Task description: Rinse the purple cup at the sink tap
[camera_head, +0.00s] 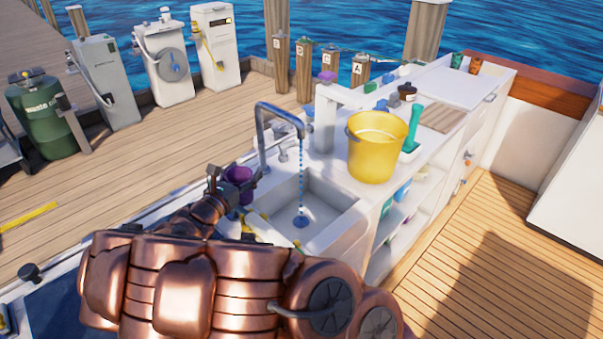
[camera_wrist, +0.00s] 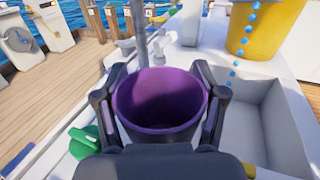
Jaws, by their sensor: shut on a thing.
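The purple cup (camera_head: 238,180) is held in my gripper (camera_head: 235,184), to the left of the sink basin in the head view. In the wrist view the cup (camera_wrist: 160,102) sits upright between both fingers of my gripper (camera_wrist: 160,108), with its open mouth showing and its inside dark. The sink tap (camera_head: 277,125) is a curved grey spout. A dotted blue stream (camera_head: 301,185) falls from it into the white sink (camera_head: 325,205). The cup is left of the stream and apart from it. The lower part of the cup is hidden.
A yellow bucket (camera_head: 375,150) stands on the counter right of the sink; it shows at the top right in the wrist view (camera_wrist: 262,28). A green item (camera_wrist: 84,140) lies left of my gripper. A teal-handled brush (camera_head: 413,128) is behind the bucket. The basin's interior is open.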

